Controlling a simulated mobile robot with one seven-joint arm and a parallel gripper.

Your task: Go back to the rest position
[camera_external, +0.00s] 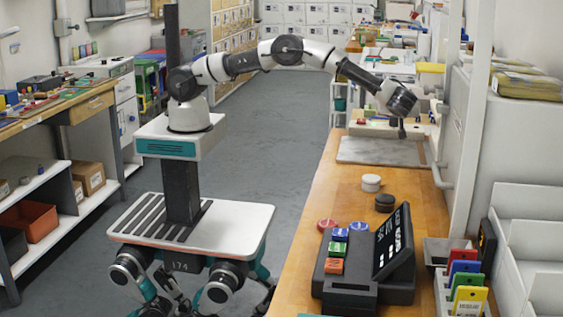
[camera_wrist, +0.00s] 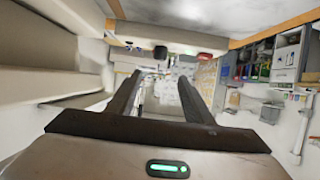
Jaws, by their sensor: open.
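My gripper (camera_external: 402,130) is at the end of my outstretched arm, over the far part of the wooden counter (camera_external: 317,240). It points down above a pale grey slab (camera_external: 380,151). In the wrist view, the two dark fingers of my gripper (camera_wrist: 155,82) stand apart with nothing between them. The wrist picture looks out across the room at a tilt, with shelves at its left and right. I cannot tell the exact gap between the fingertips and the slab.
On the counter are a white round piece (camera_external: 371,183), a dark round piece (camera_external: 385,203), a red round piece (camera_external: 327,225) and a black device (camera_external: 393,245) with coloured blocks. Coloured cards (camera_external: 467,285) stand at the right. A workbench (camera_external: 60,105) is at left. The grey floor (camera_external: 285,135) between is clear.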

